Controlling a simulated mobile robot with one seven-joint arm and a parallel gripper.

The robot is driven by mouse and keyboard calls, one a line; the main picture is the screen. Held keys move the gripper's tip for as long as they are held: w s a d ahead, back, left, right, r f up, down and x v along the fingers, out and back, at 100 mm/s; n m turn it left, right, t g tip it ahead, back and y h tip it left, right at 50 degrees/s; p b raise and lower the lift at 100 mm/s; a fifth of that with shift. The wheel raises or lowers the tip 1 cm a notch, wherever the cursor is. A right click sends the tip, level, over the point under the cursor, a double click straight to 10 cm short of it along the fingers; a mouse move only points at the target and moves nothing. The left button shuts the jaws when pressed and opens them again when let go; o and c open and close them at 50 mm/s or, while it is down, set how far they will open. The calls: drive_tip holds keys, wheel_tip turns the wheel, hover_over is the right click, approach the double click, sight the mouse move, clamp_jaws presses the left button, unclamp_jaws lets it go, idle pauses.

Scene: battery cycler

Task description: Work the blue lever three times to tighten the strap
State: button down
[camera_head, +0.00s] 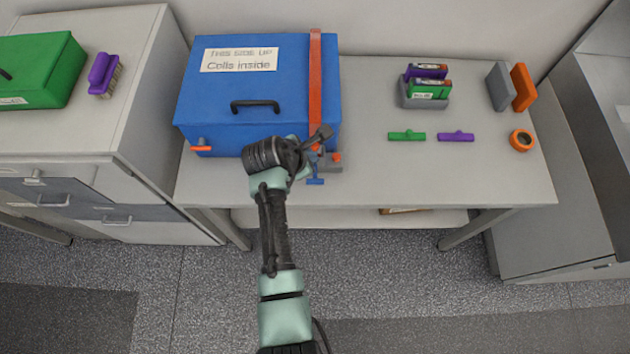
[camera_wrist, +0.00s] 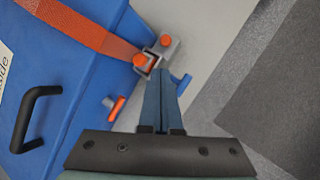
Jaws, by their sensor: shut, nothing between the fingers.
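The blue lever (camera_wrist: 182,83) shows just right of my fingertips in the wrist view, its T-shaped end sticking out. It also shows in the head view (camera_head: 316,182) at the table's front edge. It belongs to a grey ratchet (camera_wrist: 160,54) with orange knobs, at the end of the orange strap (camera_wrist: 75,25). The strap (camera_head: 316,80) runs over the right part of the blue box (camera_head: 215,105). My gripper (camera_wrist: 160,80) is shut and empty, its fingertips at the ratchet, partly covering the lever's root. I cannot tell whether they touch it.
The box has a black handle (camera_head: 255,105) and an orange latch (camera_head: 202,148) at its front. To the right on the table (camera_head: 450,185) are a grey holder (camera_head: 425,103), green (camera_head: 407,135) and purple (camera_head: 455,136) pieces, and an orange tape roll (camera_head: 521,140). The table's front right is clear.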

sight(313, 181)
drive_tip(key=f+b, duration=0.1)
drive_tip(key=f, duration=0.1)
drive_tip(key=s+f+b, duration=0.1)
drive_tip(key=f, duration=0.1)
drive_tip(key=shift+s+f, duration=0.1)
drive_tip(key=shift+f, duration=0.25)
idle(1.7)
drive_tip(key=shift+s+f, duration=0.1)
drive_tip(key=shift+f, duration=0.3)
drive_tip(key=shift+s+f+b, duration=0.2)
drive_tip(key=shift+f+b, duration=0.2)
drive_tip(key=shift+f, duration=0.3)
drive_tip(key=shift+s+f+b, duration=0.2)
drive_tip(key=shift+f+b, duration=0.2)
drive_tip(key=shift+f, duration=0.25)
idle(1.1)
idle(0.5)
drive_tip(key=shift+w+r+p, duration=0.25)
drive_tip(key=shift+r+p, duration=0.55)
drive_tip(key=shift+r, duration=0.1)
drive_tip(key=shift+w+r+p, duration=0.25)
drive_tip(key=shift+r+p, duration=0.55)
drive_tip(key=shift+r, duration=0.05)
